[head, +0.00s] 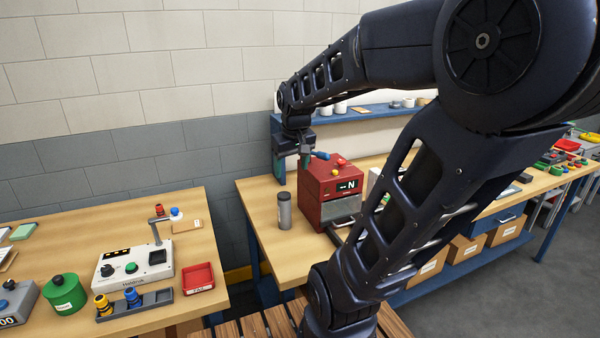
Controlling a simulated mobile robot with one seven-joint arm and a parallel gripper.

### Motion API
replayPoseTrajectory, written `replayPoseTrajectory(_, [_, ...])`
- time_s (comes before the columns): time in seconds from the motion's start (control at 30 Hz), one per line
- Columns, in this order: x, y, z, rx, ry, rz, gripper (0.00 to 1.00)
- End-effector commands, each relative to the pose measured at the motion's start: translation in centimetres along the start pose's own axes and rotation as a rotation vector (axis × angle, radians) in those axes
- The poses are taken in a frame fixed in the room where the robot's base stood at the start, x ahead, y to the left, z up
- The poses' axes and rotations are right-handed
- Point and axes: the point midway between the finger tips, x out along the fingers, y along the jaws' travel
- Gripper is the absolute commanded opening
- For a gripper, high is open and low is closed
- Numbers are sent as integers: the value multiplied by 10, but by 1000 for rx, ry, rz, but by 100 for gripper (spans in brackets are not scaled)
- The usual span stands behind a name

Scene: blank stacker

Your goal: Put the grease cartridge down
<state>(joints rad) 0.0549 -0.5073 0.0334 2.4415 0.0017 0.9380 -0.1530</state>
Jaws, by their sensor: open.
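A grey cylinder with a dark top, which looks like the grease cartridge (284,212), stands upright on the wooden table (262,200) near its left end, just left of a red box. My gripper (294,160) is open above and slightly behind the cartridge, apart from it, close to the red box's upper left corner. Nothing shows between its fingers, though they are small and dark here.
The red box (322,190) with a display stands right of the cartridge. A blue shelf (355,115) runs behind. A second bench at left holds a white device (133,263), green canister (64,293) and red tray (192,279). A gap separates the tables. My arm hides much of the right table.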

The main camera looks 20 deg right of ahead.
Motion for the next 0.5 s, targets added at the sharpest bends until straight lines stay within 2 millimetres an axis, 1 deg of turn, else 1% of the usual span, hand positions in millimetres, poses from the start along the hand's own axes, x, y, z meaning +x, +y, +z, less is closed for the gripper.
replayPoseTrajectory(0.03, [-8, -3, 10, 15, 24, 1, 67])
replayPoseTrajectory(0.1, [-15, -6, 23, 42, 49, 1, 67])
replayPoseTrajectory(0.23, [-25, -10, 44, 85, 90, -3, 67])
replayPoseTrajectory(0.4, [-32, -13, 62, 121, 124, -9, 67])
replayPoseTrajectory(0.5, [-33, -14, 66, 130, 132, -11, 67])
